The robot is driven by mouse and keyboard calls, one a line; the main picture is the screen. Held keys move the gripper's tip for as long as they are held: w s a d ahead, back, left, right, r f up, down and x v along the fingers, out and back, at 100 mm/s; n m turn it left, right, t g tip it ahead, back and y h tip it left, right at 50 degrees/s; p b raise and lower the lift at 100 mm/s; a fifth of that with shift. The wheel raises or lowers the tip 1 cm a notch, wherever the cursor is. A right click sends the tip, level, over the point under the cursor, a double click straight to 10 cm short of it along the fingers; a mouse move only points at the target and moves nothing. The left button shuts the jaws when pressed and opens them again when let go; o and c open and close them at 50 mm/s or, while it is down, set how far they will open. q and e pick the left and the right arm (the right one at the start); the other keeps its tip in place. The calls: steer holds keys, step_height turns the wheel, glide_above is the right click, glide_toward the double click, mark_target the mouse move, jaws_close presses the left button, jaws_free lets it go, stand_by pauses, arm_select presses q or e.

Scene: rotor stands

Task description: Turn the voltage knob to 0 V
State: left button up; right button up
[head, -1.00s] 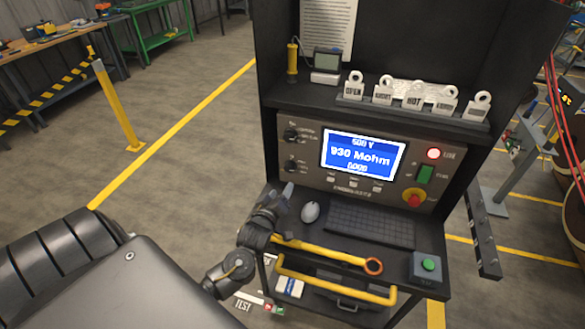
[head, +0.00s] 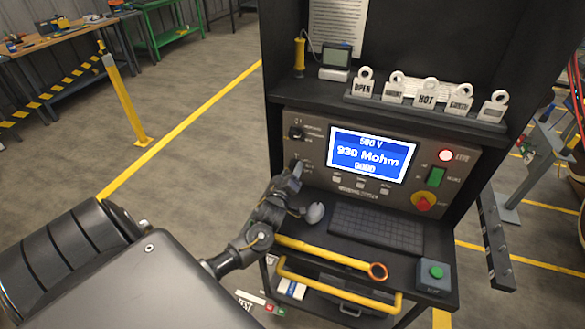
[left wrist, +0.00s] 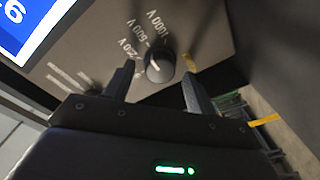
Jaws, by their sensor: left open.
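The voltage knob (left wrist: 160,66) is a round black knob on the grey control panel, with 1000 V, 500 V and 250 V marks beside it in the left wrist view. In the head view it is the lower knob (head: 297,163), partly covered by my left gripper (head: 293,176). The screen (head: 371,156) reads 500 V and 930 Mohm. In the left wrist view my left gripper's open fingers stand on either side of the knob; I cannot tell whether they touch it. My right gripper is not in view.
Another black knob (head: 296,132) sits just above. A red and yellow stop button (head: 423,202) is at the panel's right. Labelled tags (head: 427,93) stand on the upper ledge.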

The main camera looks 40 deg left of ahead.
arm_select(q)
steer(key=shift+w+a, duration=0.2)
steer(key=shift+w, duration=0.45)
steer(key=shift+c, duration=1)
steer(key=c, duration=0.8)
